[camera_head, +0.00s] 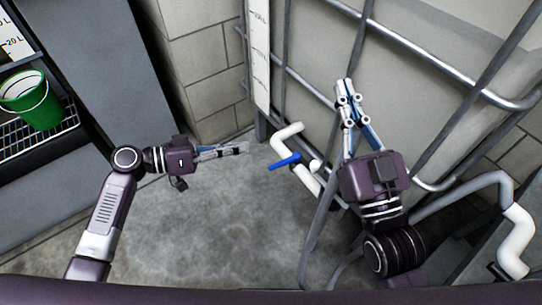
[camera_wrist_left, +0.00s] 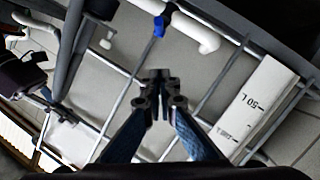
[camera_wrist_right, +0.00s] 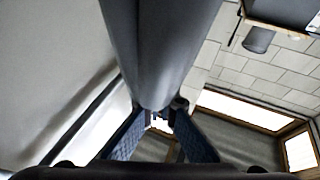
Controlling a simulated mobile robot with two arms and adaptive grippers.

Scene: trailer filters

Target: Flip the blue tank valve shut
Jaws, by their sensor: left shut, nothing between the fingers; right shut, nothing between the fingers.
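The blue tank valve handle (camera_head: 284,162) sits on a white pipe (camera_head: 303,178) low at the front of the caged tank (camera_head: 420,60). The handle points left, away from the pipe. It also shows in the left wrist view (camera_wrist_left: 159,26), above and beyond the fingertips. My left gripper (camera_head: 244,148) is shut and empty, a short gap to the left of the handle; it also shows in the left wrist view (camera_wrist_left: 158,78). My right gripper (camera_head: 344,86) is shut and empty, up by the cage bars, above and right of the valve. The right wrist view does not show the valve.
Metal cage bars (camera_head: 440,65) surround the tank close to my right gripper. A white level scale (camera_head: 259,55) stands at its left corner. A green bucket (camera_head: 34,101) stands on a grate at far left. Another white pipe (camera_head: 516,240) is at right. The floor (camera_head: 225,225) below the valve is clear.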

